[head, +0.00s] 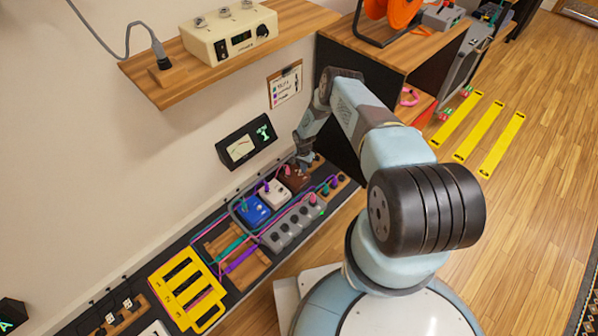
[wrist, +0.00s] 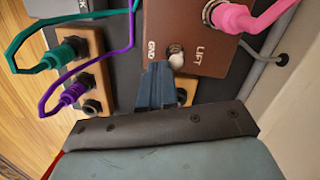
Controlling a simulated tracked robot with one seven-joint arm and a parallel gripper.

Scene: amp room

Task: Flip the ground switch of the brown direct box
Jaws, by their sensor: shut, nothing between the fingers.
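The brown direct box (head: 293,178) sits on the bench along the wall, at the far end of a row with a white box and a blue box. In the wrist view the brown box (wrist: 215,52) fills the upper middle. Its ground switch (wrist: 176,60) is a small pale-tipped toggle between the printed words GND and LIFT. A pink plug (wrist: 245,18) is in its jack. My gripper (wrist: 160,72) is shut and empty, its fingertips right beside the switch on the GND side. I cannot tell whether they touch it. In the head view my gripper (head: 302,162) is over the brown box.
A wooden jack block (wrist: 90,68) with green and purple plugs stands beside the box. A grey cable runs on the other side near the wall. A lit meter panel (head: 245,142) is on the wall above. A grey multi-jack unit (head: 292,229) and cables lie in front.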

